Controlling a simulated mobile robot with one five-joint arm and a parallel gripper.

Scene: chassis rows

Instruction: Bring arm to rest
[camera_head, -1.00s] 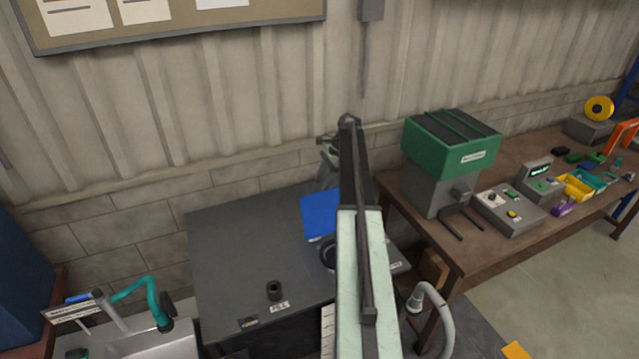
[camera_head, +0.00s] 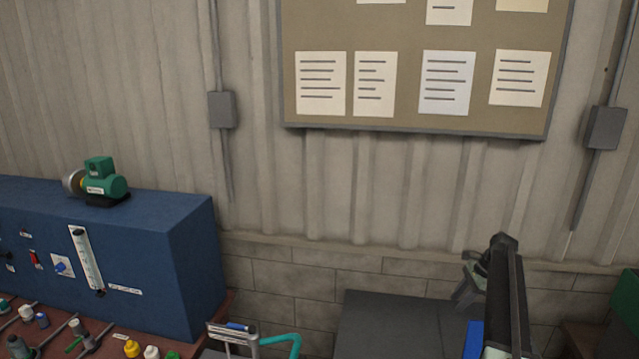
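My arm (camera_head: 503,300) reaches up from the bottom right of the head view, over the dark grey table (camera_head: 390,325). Part of my gripper (camera_head: 470,272) seems to show as a grey piece just left of the arm's far end. Its fingertips are too small and too hidden to tell whether it is open or shut. A blue flat thing (camera_head: 474,340) shows beside the arm at the bottom edge, partly hidden.
A blue cabinet (camera_head: 165,265) with a green motor (camera_head: 103,182) on top stands at the left. Small parts lie on the brown bench (camera_head: 110,335) before it. A teal hose (camera_head: 283,338) is at the bottom. A notice board (camera_head: 420,125) hangs on the wall.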

